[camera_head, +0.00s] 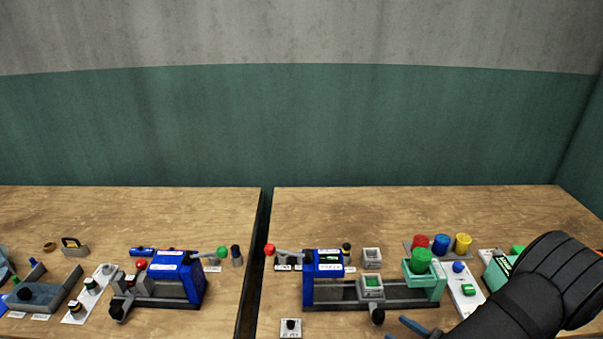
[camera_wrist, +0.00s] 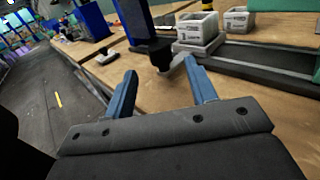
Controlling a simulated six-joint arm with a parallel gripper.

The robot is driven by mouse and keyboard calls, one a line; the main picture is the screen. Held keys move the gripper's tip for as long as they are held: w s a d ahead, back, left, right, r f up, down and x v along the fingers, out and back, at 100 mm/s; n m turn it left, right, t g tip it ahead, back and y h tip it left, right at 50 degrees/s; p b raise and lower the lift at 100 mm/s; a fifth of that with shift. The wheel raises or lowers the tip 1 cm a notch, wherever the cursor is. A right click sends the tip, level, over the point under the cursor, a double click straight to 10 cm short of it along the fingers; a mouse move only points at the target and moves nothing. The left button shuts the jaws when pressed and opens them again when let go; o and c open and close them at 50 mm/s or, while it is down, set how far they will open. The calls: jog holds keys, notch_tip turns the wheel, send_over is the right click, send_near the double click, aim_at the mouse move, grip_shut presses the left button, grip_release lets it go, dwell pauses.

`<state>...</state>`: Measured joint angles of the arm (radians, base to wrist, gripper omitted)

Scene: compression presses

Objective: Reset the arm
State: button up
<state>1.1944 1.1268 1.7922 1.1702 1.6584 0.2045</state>
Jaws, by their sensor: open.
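My gripper (camera_wrist: 160,70) is open, its two blue fingers apart with nothing held between them. Beyond the fingertips in the wrist view are a dark knob (camera_wrist: 162,58) and part of a press with a blue frame (camera_wrist: 134,16). In the head view my black arm comes in from the lower right, and a blue finger (camera_head: 412,325) shows near the front of the right table. The press (camera_head: 323,263) there has a red-tipped lever (camera_head: 269,249) and a grey block with a green top (camera_head: 371,284) on its bed.
A second blue press (camera_head: 173,276) stands on the left table (camera_head: 90,208). Red (camera_head: 420,242), blue (camera_head: 441,243) and yellow (camera_head: 463,243) cylinders stand at the right table's back. A gap separates the tables. The right table's back (camera_head: 400,208) is clear.

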aim_at(376, 312)
jog(key=x, duration=0.9)
jog(key=shift+d, duration=0.1)
dwell(0.4)
jog(key=v, duration=1.7)
jog(key=shift+x, duration=8.65)
jog(key=shift+s+d, duration=0.1)
jog(key=shift+d, duration=0.25)
